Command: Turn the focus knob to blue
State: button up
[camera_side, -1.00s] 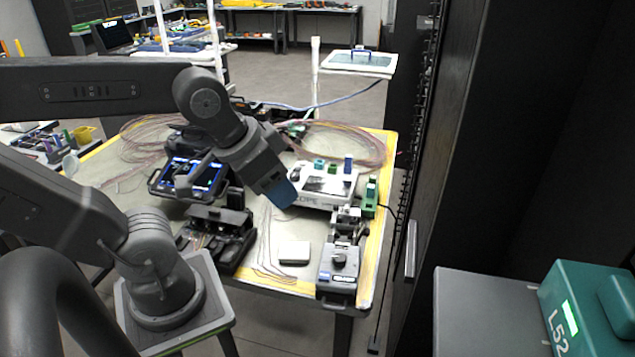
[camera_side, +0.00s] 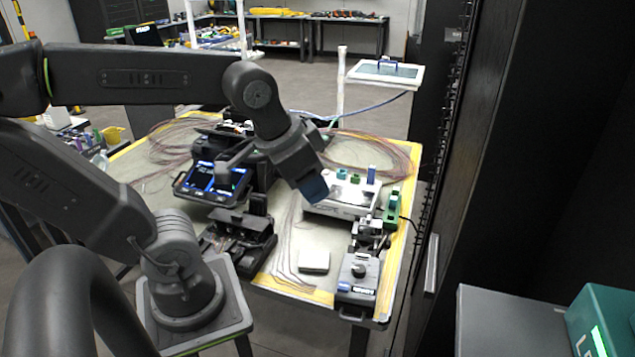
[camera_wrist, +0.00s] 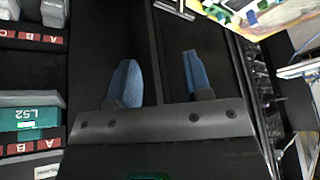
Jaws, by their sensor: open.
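A grey box (camera_side: 352,290) at the table's front right corner has a round black knob (camera_side: 358,269) on top and a blue label on its front. Which way the knob points is too small to tell. No readable label shows whether this is the focus knob. My gripper (camera_side: 314,190) hangs above the table, in front of a white device (camera_side: 340,203), apart from the black knob and to its upper left. In the wrist view my gripper (camera_wrist: 160,78) has its two blue fingers spread, with nothing between them.
Small teal, green and blue pieces stand on the white device. A small metal fixture (camera_side: 370,235) stands behind the grey box. A white block (camera_side: 314,261), a black device (camera_side: 240,238) and a tablet (camera_side: 213,180) are on the table (camera_side: 290,225). A dark rack (camera_side: 500,150) stands to the right.

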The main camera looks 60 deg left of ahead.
jog(key=w+a+r+m+g, duration=0.1)
jog(key=w+a+m+g, duration=0.15)
jog(key=w+a, duration=0.55)
jog(key=w+a+f+m+g, duration=0.1)
jog(key=w+a+f+m, duration=0.15)
jog(key=w+a, duration=0.4)
jog(key=w+a+f+m+g, duration=0.1)
jog(key=w+a+f+m, duration=0.15)
jog(key=a, duration=0.65)
jog(key=w+a+f+m+g, duration=0.1)
jog(key=a+f+m, duration=0.2)
jog(key=a+f, duration=0.65)
jog(key=shift+n+h, duration=0.25)
jog(key=shift+h, duration=0.05)
jog(key=f, duration=0.4)
jog(key=a+f, duration=0.1)
jog(key=f, duration=0.7)
jog(key=shift+s+a+f, duration=0.1)
jog(key=shift+a+f, duration=0.1)
jog(key=shift+f, duration=0.1)
jog(key=c, duration=0.6)
jog(key=shift+c, duration=0.2)
